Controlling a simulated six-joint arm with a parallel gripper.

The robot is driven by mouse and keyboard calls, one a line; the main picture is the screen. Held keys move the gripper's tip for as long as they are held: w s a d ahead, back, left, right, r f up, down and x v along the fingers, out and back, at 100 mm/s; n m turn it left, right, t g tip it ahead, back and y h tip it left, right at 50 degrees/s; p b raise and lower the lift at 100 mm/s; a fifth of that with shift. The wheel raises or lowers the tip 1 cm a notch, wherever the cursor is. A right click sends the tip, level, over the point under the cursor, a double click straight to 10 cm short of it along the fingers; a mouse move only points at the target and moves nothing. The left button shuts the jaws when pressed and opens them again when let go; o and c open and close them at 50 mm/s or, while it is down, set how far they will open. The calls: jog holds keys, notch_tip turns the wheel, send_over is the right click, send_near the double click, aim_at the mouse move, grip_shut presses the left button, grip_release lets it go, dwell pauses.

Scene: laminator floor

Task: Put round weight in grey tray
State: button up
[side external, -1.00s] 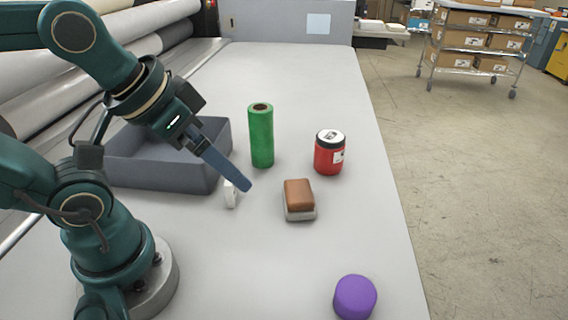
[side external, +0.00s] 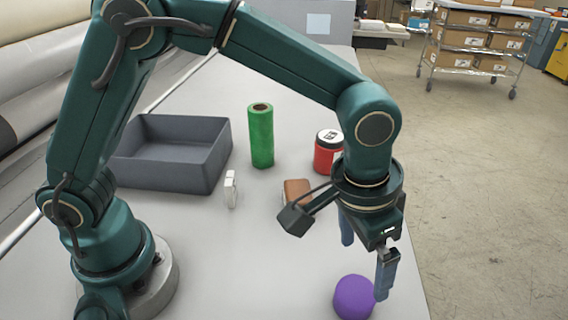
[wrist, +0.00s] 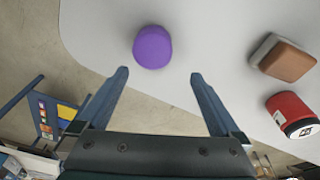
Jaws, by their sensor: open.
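The round weight is a purple, short cylinder (side external: 353,298) standing near the front right of the table. It also shows in the wrist view (wrist: 152,47), ahead of the fingertips and roughly between their lines. My gripper (side external: 366,264) is open and empty, pointing down above and just behind the weight. In the wrist view both fingers of my gripper (wrist: 158,76) are spread wide. The grey tray (side external: 215,172) stands at the left back of the table, and its visible inside is empty.
A green roll (side external: 261,136) stands right of the tray. A red jar (side external: 326,158) and a brown-topped block (side external: 297,188) are partly behind my arm. A small white item (side external: 231,190) stands in front of the tray. The table's right edge is close to the weight.

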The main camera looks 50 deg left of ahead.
aim_at(356, 290)
jog(key=shift+s+d+f+g, duration=0.15)
jog(key=shift+s+d+f, duration=0.1)
jog(key=shift+s+f, duration=0.25)
jog(key=shift+s+d+f+g, duration=0.15)
jog(key=shift+s+d+f, duration=0.1)
jog(key=shift+f, duration=0.4)
jog(key=shift+w+f, duration=0.15)
jog(key=shift+f, duration=1.05)
jog(key=shift+w+f, duration=0.1)
jog(key=shift+f, duration=1.05)
jog(key=shift+m, duration=0.3)
grip_shut()
